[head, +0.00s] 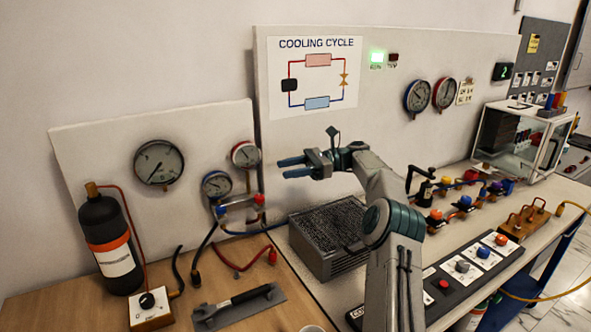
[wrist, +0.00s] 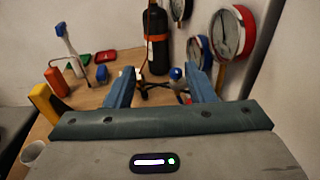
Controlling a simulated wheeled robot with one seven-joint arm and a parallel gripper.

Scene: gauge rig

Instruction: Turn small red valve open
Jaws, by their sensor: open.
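The small red valve knob (head: 259,199) sits on the right end of a small manifold at the left wall panel, below a red-rimmed gauge (head: 245,154). A blue knob (head: 222,211) is on the manifold's left end; a blue knob also shows between my fingers in the wrist view (wrist: 177,73). My gripper (head: 282,168) is open and empty, its blue fingers pointing left, above and to the right of the red knob and apart from it. In the wrist view, my gripper (wrist: 160,78) points toward the manifold area; I cannot make out the red knob clearly there.
A black bottle (head: 107,245) stands at the left, and a trowel-like tool (head: 238,307) lies on the wooden bench. A dark finned block (head: 330,240) stands below my arm. Hoses (head: 240,262) hang under the manifold. The space left of my fingers looks clear.

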